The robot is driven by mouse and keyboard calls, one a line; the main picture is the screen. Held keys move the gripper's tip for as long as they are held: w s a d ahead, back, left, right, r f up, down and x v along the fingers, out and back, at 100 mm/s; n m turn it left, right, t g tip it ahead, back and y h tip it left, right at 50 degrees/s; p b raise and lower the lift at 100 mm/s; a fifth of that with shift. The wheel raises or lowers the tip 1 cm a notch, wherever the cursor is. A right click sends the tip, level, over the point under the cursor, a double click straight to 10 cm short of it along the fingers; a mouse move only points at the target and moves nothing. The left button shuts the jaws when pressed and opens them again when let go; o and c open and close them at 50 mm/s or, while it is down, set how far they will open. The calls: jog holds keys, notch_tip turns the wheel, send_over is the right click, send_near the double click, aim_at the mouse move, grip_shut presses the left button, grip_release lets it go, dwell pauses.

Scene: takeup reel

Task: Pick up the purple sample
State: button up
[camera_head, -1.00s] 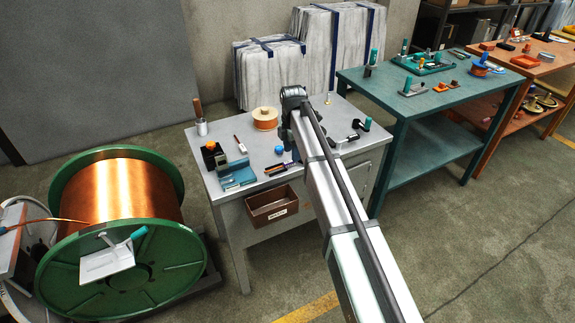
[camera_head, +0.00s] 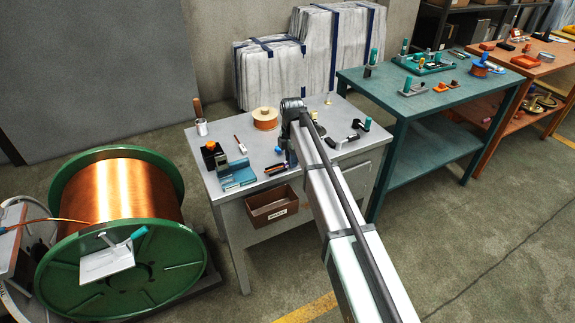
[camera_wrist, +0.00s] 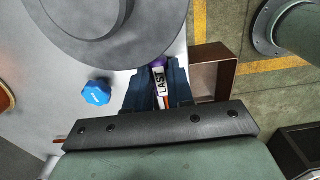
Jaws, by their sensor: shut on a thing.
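My gripper (camera_wrist: 158,86) is shut on the purple sample (camera_wrist: 157,63) in the wrist view, with one dark blue finger on each side. Its purple end shows above a white part marked "LAST". The rest is hidden between the fingers and behind the gripper's dark bar. In the head view my gripper is over the front part of the grey table (camera_head: 222,187), mostly hidden by my arm. Small slim items lie by the table's front edge there, too small to tell apart.
A blue faceted object (camera_wrist: 97,92) sits just left of my gripper. A big grey round disc (camera_wrist: 115,25) is above it in the wrist view. A brown bin (camera_head: 272,209) hangs below the table's front edge. A teal holder (camera_head: 237,176) and a copper spool (camera_head: 265,118) stand on the table.

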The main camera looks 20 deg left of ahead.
grip_shut()
notch_tip(320, 180, up, 10)
dwell(0.6)
jog(key=shift+o, duration=0.7)
grip_release()
grip_shut()
